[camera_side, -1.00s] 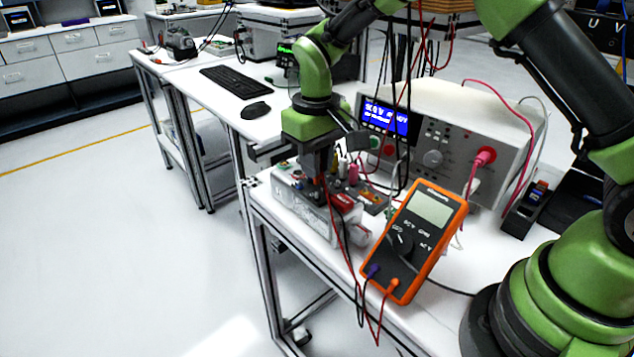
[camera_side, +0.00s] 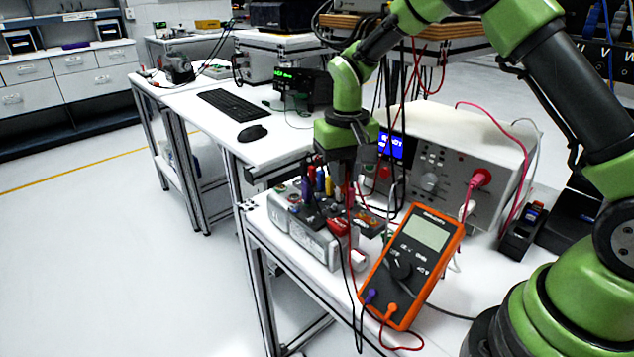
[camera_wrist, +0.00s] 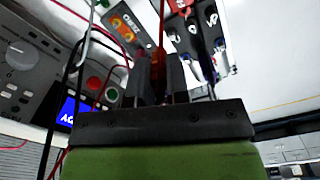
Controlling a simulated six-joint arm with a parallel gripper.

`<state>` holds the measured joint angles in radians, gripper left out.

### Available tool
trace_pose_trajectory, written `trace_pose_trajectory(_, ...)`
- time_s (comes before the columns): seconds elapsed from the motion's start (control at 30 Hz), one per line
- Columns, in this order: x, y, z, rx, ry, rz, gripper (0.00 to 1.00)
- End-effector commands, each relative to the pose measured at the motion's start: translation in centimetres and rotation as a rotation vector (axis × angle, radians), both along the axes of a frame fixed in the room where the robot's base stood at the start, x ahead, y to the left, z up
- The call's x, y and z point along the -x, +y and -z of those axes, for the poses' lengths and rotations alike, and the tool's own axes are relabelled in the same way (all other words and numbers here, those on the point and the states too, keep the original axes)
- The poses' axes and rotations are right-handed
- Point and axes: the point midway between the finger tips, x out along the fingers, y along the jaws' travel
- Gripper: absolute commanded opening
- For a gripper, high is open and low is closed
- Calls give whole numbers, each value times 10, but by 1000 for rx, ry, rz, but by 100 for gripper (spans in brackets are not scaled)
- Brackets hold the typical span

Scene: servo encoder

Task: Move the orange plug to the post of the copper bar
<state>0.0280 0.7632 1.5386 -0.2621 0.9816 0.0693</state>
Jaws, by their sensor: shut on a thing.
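My gripper (camera_side: 348,180) is shut on the orange plug, above the right part of the grey servo unit (camera_side: 312,240). In the wrist view the plug (camera_wrist: 158,68) shows as a thin orange-red strip between the dark fingers, with a red lead running up from it. In the side view the plug is mostly hidden by the gripper and leads. A copper-orange bar (camera_side: 372,222) lies right of the unit's red part; it seems to be the orange plate (camera_wrist: 125,28) in the wrist view. The plug appears apart from it. Its post cannot be made out clearly.
Blue and yellow plugs (camera_side: 324,184) stand on the unit, left of my gripper. The orange multimeter (camera_side: 412,265) leans in front, with leads trailing. The white tester (camera_side: 450,150) stands close behind on the right. Several cables hang near my gripper. The floor at left is clear.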

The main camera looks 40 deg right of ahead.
Motion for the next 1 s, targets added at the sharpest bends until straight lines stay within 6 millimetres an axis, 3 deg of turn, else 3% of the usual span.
trace_pose_trajectory(0.1,12,-38,9,0,4,219,0)
trace_pose_trajectory(0.3,25,-67,17,0,1,417,0)
trace_pose_trajectory(1.0,26,-68,63,-1,1,429,0)
